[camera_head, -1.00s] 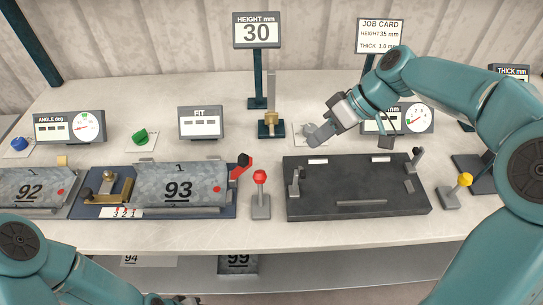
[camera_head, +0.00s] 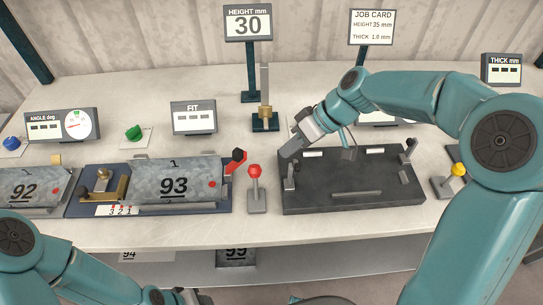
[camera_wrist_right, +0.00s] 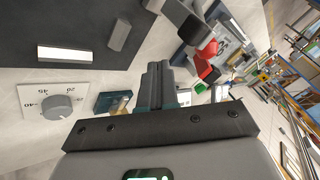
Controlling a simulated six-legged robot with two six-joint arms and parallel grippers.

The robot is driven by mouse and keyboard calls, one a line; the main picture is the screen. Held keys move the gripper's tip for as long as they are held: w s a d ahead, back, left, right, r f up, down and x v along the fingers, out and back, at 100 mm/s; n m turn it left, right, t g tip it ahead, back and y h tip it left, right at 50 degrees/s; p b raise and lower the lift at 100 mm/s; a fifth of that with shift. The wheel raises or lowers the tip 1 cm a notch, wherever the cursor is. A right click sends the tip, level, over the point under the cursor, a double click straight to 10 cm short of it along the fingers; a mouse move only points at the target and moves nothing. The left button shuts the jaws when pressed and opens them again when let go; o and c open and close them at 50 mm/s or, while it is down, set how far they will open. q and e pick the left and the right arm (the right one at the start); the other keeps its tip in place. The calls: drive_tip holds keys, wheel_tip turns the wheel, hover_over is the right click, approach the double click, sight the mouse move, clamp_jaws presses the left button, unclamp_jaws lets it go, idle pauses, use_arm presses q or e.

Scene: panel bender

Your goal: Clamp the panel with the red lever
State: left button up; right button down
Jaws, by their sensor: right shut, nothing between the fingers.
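A grey panel marked 93 (camera_head: 175,184) lies in a blue fixture (camera_head: 82,207) left of centre. A red lever with a black tip (camera_head: 235,162) stands tilted at the fixture's right end; its red part also shows in the right wrist view (camera_wrist_right: 207,56). A separate red-knobbed lever (camera_head: 255,172) stands upright on a grey base right of it. My right gripper (camera_head: 288,152) is shut and empty, over the back left corner of the black fixture, apart from both red levers. Its closed fingers show in the right wrist view (camera_wrist_right: 158,75). My left gripper (camera_head: 180,297) is partly cut off at the bottom edge.
The black fixture (camera_head: 350,195) has upright grey posts at its ends. A brass gauge on a teal base (camera_head: 265,118) stands behind. A yellow-knobbed lever (camera_head: 457,171) is at right. Panel 92 (camera_head: 28,189) is at left. Bare table lies in front.

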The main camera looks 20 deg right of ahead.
sight(255, 183)
drive_tip(key=shift+x, duration=1)
drive_tip(key=shift+s+a+r+p, duration=0.1)
drive_tip(key=shift+s+a+p, duration=0.15)
drive_tip(key=shift+a, duration=0.4)
drive_tip(key=shift+s+a+r+p, duration=0.1)
drive_tip(key=shift+s+a+p, duration=0.15)
drive_tip(key=shift+a, duration=0.4)
drive_tip(key=shift+s+a+p, duration=0.2)
drive_tip(key=shift+a+p, duration=0.05)
drive_tip(key=shift+a, duration=0.45)
drive_tip(key=shift+w, duration=0.1)
drive_tip(key=shift+b, duration=0.65)
drive_tip(key=shift+s+a+r+t, duration=0.1)
drive_tip(key=shift+s+t, duration=0.2)
